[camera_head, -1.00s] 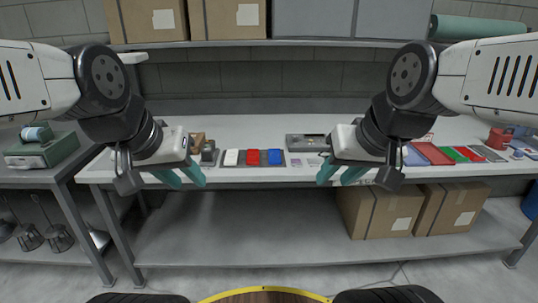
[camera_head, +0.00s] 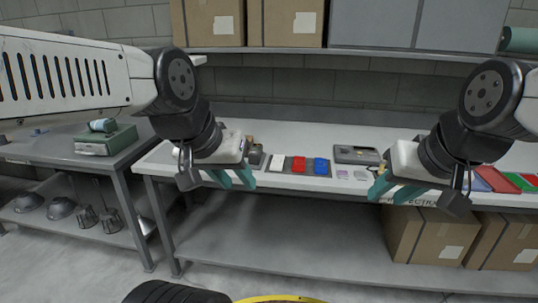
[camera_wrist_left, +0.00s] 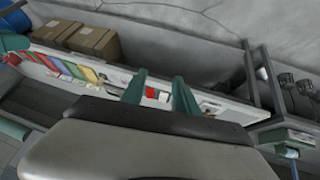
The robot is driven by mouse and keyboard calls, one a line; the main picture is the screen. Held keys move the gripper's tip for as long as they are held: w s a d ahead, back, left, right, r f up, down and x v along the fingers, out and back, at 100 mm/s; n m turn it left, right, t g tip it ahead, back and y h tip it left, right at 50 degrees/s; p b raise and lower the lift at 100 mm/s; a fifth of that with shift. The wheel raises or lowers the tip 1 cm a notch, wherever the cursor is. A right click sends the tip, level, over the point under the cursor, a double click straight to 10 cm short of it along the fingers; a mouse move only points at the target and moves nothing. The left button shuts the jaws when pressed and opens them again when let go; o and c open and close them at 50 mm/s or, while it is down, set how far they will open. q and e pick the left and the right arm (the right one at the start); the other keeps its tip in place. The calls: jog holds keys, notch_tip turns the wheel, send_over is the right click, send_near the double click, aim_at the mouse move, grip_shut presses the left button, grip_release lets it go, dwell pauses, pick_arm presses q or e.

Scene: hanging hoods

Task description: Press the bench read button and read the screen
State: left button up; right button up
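I cannot make out a read button or a lit screen for certain. A flat grey device (camera_head: 357,154) with small details on top lies on the white bench (camera_head: 330,187), left of my right gripper's wrist. A small dark device (camera_head: 255,155) stands just beyond my left gripper. My left gripper (camera_head: 234,180) is over the bench's front edge, its teal fingers apart and empty. They are also apart in the left wrist view (camera_wrist_left: 160,95). My right gripper (camera_head: 393,190) is near the front edge, in front of the grey device, teal fingers apart and empty.
A dark tray (camera_head: 328,174) holds white, red and blue blocks. Coloured panels (camera_head: 500,180) lie at the right. Cardboard boxes (camera_head: 418,235) stand on the lower shelf. A side table (camera_head: 60,150) at the left bears a green box (camera_head: 106,140).

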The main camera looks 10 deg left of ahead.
dwell(0.4)
pick_arm(q)
grip_shut()
dwell(1.6)
